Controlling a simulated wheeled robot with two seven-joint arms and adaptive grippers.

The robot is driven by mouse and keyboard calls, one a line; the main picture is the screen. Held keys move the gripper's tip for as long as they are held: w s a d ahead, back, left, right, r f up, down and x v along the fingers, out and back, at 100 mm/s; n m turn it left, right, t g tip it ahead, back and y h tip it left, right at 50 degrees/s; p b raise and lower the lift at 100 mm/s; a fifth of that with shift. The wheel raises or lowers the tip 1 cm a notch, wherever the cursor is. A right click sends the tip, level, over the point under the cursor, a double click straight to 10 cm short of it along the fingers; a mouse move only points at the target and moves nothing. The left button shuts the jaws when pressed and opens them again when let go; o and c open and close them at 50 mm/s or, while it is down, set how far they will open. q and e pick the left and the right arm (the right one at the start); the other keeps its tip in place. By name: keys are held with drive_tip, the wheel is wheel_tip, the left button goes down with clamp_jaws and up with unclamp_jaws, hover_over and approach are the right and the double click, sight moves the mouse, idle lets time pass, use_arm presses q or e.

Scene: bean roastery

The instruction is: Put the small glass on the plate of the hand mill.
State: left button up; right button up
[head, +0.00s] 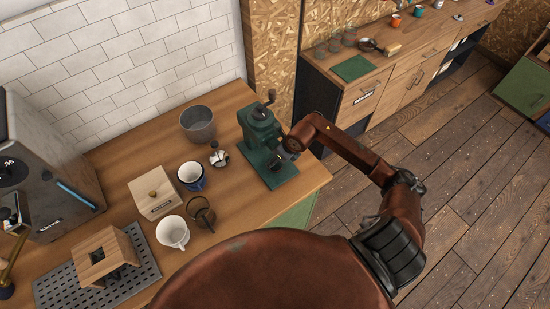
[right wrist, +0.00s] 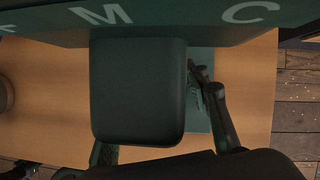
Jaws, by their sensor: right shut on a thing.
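The green hand mill (head: 259,128) stands upright near the right end of the wooden counter, with a crank on top. Its flat green plate (head: 284,180) reaches out at the foot, and a strip of it shows in the right wrist view (right wrist: 200,119). My right gripper (head: 281,158) is at the front of the mill, low over the plate and under the mill's projecting block (right wrist: 138,92). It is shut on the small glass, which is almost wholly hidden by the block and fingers. I cannot tell whether the glass touches the plate. My left gripper is out of view.
The counter's right edge is close to the mill.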

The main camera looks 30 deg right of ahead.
drive_tip(key=o, duration=0.8)
drive_tip(key=shift+f, duration=0.1)
drive_tip(key=o, duration=0.4)
drive_tip(key=shift+o, duration=0.2)
drive_tip(key=shift+r, duration=0.25)
drive_tip(key=b+v, duration=0.2)
drive_tip(key=v, duration=1)
drive_tip(key=shift+f, duration=0.1)
